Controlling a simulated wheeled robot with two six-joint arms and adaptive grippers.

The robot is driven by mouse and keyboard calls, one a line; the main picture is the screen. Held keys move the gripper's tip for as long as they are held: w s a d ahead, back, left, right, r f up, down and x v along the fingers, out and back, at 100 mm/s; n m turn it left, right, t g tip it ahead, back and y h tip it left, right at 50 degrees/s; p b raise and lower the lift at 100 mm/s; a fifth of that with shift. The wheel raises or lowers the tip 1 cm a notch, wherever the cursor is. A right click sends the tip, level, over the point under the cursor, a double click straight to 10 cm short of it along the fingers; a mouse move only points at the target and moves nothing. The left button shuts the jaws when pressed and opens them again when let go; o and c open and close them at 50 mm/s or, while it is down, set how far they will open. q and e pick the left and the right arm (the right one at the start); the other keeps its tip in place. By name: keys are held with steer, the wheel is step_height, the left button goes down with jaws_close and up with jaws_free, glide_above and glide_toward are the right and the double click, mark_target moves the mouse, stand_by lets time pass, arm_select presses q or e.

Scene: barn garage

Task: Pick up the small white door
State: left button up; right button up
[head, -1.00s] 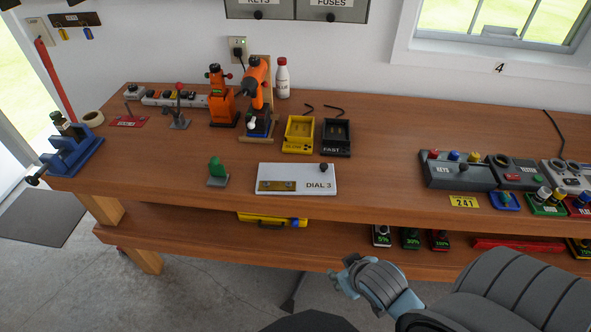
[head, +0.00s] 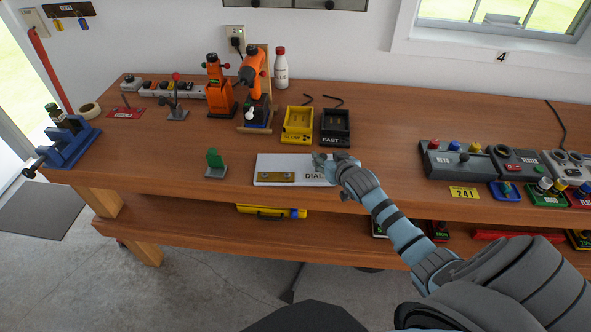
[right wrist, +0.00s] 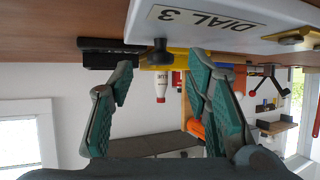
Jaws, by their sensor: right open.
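The small white door (head: 268,164) lies flat near the front edge of the workbench, marked DIAL 3, with a brass plate on its left. In the head view my right gripper (head: 332,160) is over its right end and hides the dark knob and part of the lettering. In the right wrist view, the picture is upside down and the white door (right wrist: 255,14) fills the top. Its dark knob (right wrist: 160,52) shows between the open fingers of my right gripper (right wrist: 160,72); the gripper appears empty. My left gripper is not in view.
A green piece on a grey base (head: 215,164) stands just left of the door. Yellow (head: 297,125) and black (head: 335,127) chargers stand behind it. Grey control boxes (head: 455,162) stand to the right. The workbench (head: 400,125) is bare between the chargers and these boxes.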

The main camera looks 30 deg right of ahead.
steer(key=shift+x, duration=0.9)
steer(key=shift+s+a, duration=0.1)
steer(key=shift+s, duration=0.05)
jaws_close()
